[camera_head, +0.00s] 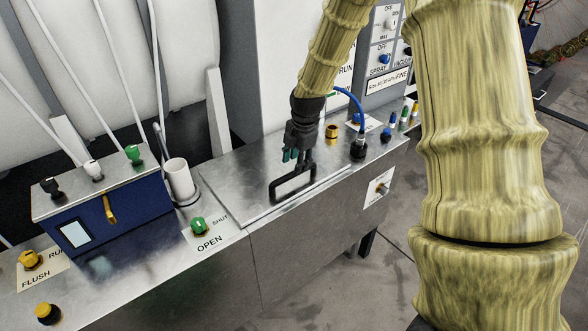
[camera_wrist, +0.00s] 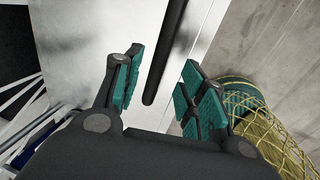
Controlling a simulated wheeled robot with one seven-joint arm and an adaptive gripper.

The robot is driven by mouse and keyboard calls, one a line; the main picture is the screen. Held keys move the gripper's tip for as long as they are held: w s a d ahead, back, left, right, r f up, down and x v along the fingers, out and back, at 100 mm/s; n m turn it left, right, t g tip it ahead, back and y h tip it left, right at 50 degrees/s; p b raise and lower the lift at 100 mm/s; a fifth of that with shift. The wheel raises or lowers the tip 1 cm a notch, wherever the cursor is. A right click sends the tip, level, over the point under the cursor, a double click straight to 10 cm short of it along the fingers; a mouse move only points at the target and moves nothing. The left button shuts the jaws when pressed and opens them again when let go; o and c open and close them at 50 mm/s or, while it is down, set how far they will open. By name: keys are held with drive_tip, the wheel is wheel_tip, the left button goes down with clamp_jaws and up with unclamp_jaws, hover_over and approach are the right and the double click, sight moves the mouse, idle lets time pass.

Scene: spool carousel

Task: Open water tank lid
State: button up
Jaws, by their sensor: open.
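The water tank lid (camera_head: 240,185) is a flat brushed-metal panel lying level with the metal counter, and it looks closed. Its black loop handle (camera_head: 293,193) stands near the front edge. My gripper (camera_head: 297,158) is pointed down at the handle from above. In the wrist view, the open fingers with teal pads (camera_wrist: 157,88) stand on either side of the dark handle bar (camera_wrist: 168,52), with a visible gap on both sides. The bar's depth relative to the fingertips is hard to tell. Lid metal (camera_wrist: 90,50) fills the left of the wrist view.
A green OPEN/SHUT knob (camera_head: 198,226) sits left of the lid, near a white cylinder (camera_head: 180,179) and a blue valve box (camera_head: 100,217). A brass fitting (camera_head: 331,133) and a blue-hosed connector (camera_head: 358,149) stand close right of my gripper. Floor lies clear in front.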

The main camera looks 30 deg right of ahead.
drive_tip(key=shift+w+f+p, duration=0.25)
drive_tip(key=shift+f+p, duration=0.05)
drive_tip(key=shift+f, duration=0.95)
drive_tip(key=shift+w+f+p, duration=0.2)
drive_tip(key=shift+f+p, duration=0.05)
drive_tip(key=shift+f, duration=0.95)
clamp_jaws()
